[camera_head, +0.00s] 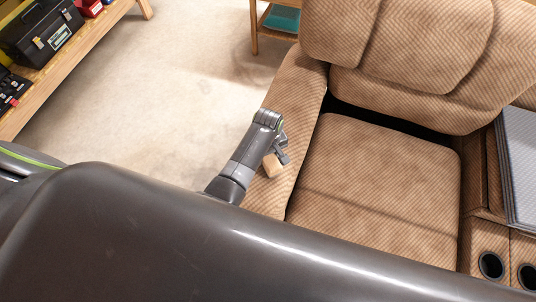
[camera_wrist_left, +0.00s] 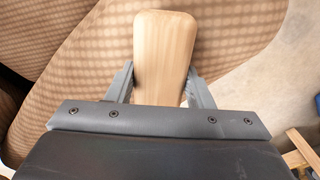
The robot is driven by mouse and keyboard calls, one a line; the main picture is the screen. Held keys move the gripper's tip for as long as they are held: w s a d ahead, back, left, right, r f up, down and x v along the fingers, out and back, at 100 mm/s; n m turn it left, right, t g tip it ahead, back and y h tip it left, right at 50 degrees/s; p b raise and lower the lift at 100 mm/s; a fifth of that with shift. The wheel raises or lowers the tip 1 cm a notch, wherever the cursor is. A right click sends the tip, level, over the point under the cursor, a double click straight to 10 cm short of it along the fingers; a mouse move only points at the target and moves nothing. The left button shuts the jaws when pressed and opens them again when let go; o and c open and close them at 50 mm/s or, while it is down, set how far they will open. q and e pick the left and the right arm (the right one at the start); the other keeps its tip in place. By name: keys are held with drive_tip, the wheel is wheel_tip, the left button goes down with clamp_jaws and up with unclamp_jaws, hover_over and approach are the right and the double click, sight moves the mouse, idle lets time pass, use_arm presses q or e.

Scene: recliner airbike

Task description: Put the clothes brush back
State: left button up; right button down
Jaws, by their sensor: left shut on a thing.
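The clothes brush (camera_wrist_left: 164,55) shows in the left wrist view as a pale wooden body with a rounded end. It lies between the two fingers of my left gripper (camera_wrist_left: 160,85), which is shut on it. In the head view the left gripper (camera_head: 277,158) is over the recliner's left armrest, with a small tan part of the brush (camera_head: 271,165) showing beside the fingers. The bristles are hidden, and I cannot tell whether the brush touches the armrest. My right gripper is in neither view.
The brown recliner (camera_head: 380,170) fills the right side, with cup holders (camera_head: 491,265) and a grey striped item (camera_head: 519,165) at far right. A wooden bench (camera_head: 85,45) with a black toolbox (camera_head: 42,35) stands at upper left. Pale floor (camera_head: 170,90) between is clear.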

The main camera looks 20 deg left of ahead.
use_arm(q)
drive_tip(key=shift+f, duration=0.15)
drive_tip(key=o, duration=1)
wheel_tip(320, 180, up, 12)
drive_tip(key=p, duration=0.1)
drive_tip(key=shift+r, duration=0.2)
